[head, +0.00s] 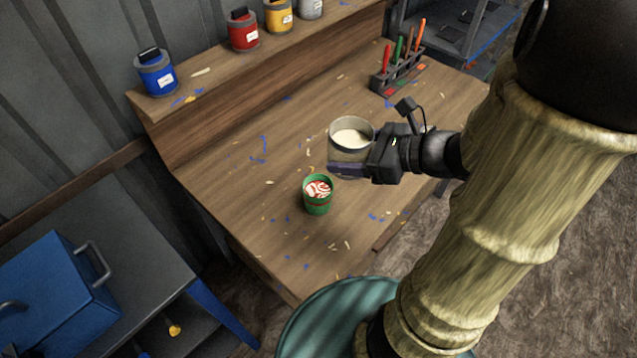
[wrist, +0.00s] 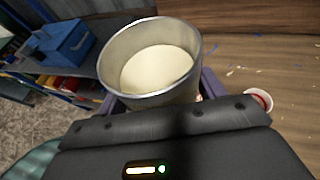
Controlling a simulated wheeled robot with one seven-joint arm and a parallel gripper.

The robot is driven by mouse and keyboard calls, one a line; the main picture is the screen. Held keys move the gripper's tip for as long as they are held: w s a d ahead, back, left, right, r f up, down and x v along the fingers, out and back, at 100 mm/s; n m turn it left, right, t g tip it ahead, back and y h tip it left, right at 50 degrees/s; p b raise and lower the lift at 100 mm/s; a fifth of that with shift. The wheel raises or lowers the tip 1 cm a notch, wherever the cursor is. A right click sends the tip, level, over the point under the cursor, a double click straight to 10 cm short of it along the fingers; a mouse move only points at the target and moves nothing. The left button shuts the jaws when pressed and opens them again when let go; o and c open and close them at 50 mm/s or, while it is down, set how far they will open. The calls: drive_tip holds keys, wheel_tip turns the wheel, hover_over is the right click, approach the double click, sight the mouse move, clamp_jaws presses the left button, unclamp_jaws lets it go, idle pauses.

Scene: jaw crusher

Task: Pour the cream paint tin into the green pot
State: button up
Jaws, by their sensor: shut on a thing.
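The cream paint tin (head: 346,157) is a grey open tin with cream paint inside. My gripper (head: 348,170) is shut on it, and the tin looks about upright. In the wrist view the tin (wrist: 150,62) fills the upper middle, with its cream surface below the rim. The green pot (head: 317,205) stands on the bench, in front and to the left of the tin in the head view. Red and white swirled paint shows inside it. In the wrist view the pot (wrist: 259,100) is partly hidden at the right behind my gripper.
The wooden bench (head: 240,165) is flecked with paint. Blue (head: 157,73), red (head: 243,31) and yellow (head: 279,15) tins stand on the raised back shelf. A brush rack (head: 396,75) stands at the back right. A blue toolbox (head: 55,295) is at the lower left.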

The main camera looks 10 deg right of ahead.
sight(353, 153)
drive_tip(key=shift+s+r+b, duration=0.25)
drive_tip(key=shift+s+b, duration=0.1)
drive_tip(key=shift+b, duration=0.1)
drive_tip(key=shift+s+r+b, duration=0.45)
drive_tip(key=shift+s+r, duration=1.4)
drive_tip(key=shift+s, duration=0.1)
drive_tip(key=shift+w, duration=0.1)
